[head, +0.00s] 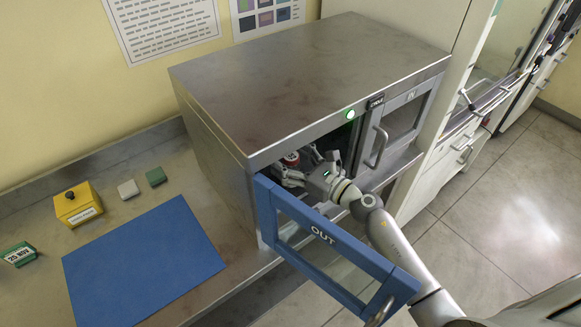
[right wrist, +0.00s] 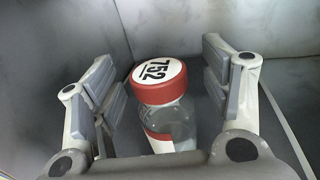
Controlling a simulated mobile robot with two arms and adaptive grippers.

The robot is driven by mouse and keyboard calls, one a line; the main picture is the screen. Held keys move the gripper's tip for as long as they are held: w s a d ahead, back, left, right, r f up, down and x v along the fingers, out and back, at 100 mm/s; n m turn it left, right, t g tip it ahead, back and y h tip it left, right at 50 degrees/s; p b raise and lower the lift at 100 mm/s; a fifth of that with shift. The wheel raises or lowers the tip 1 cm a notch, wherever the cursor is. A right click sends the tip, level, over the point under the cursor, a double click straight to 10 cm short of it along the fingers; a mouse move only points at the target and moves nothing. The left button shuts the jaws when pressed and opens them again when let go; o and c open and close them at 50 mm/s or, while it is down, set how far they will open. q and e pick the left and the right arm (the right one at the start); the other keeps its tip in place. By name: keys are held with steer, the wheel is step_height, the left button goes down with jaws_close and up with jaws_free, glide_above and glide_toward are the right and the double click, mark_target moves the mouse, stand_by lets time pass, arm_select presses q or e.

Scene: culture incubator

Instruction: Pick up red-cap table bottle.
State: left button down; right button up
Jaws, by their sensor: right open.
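A clear bottle with a red cap (right wrist: 158,85) stands inside the steel incubator (head: 300,80). Its white cap top reads 752, and a red and white band circles its body. In the head view only the cap (head: 291,158) shows, in the dark opening. My right gripper (head: 288,172) reaches in through the open left door. In the right wrist view its two fingers are spread on either side of the bottle, with visible gaps, and hold nothing. No red-cap bottle shows on the table. My left gripper is out of view.
The blue-framed OUT door (head: 325,236) hangs open below my right arm. The incubator's other door (head: 404,122) is shut. A blue mat (head: 145,262) lies bare on the bench, near a yellow box (head: 78,204), two small blocks and a green date block (head: 20,255).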

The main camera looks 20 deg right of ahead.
steer(key=shift+d, duration=0.1)
steer(key=shift+s, duration=0.1)
steer(key=shift+c, duration=1.4)
steer(key=c, duration=1)
steer(key=shift+r, duration=0.15)
